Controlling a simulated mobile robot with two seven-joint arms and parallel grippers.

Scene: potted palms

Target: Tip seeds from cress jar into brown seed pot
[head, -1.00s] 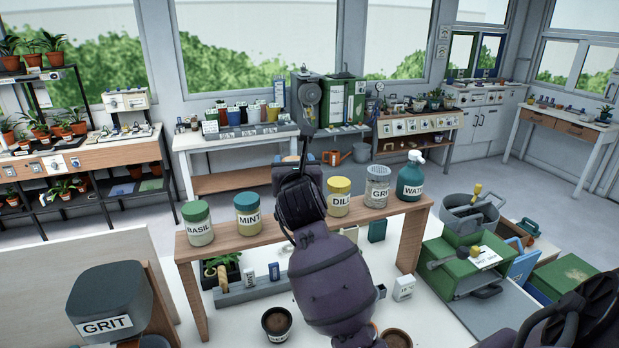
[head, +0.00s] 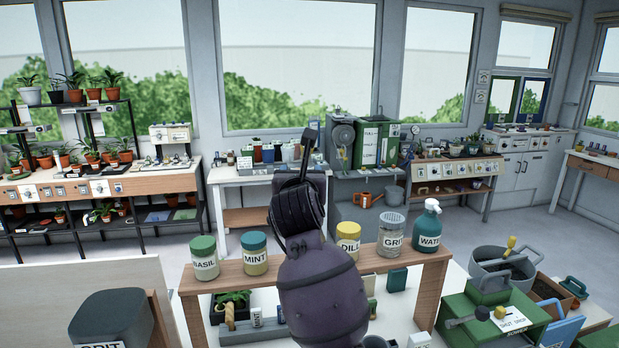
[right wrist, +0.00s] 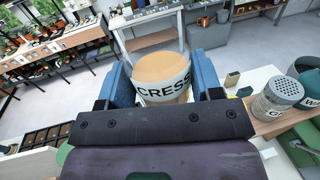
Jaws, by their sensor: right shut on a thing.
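The cress jar (right wrist: 162,78), with a tan top and a white label reading CRESS, is between the blue fingers of my right gripper (right wrist: 165,88) in the right wrist view. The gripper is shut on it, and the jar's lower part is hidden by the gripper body. In the head view my right arm's gripper (head: 298,205) is raised in front of the shelf; the jar is not visible there. A brown rim (head: 375,342) shows at the bottom edge, mostly cut off; I cannot tell whether it is the seed pot. My left gripper is not in view.
A wooden shelf (head: 436,290) carries a basil jar (head: 205,262), mint jar (head: 255,254), dill jar (head: 348,238), grit shaker (head: 391,237) and water bottle (head: 430,228). A dark grit container (head: 112,318) stands at front left. Green boxes (head: 492,325) stand at right.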

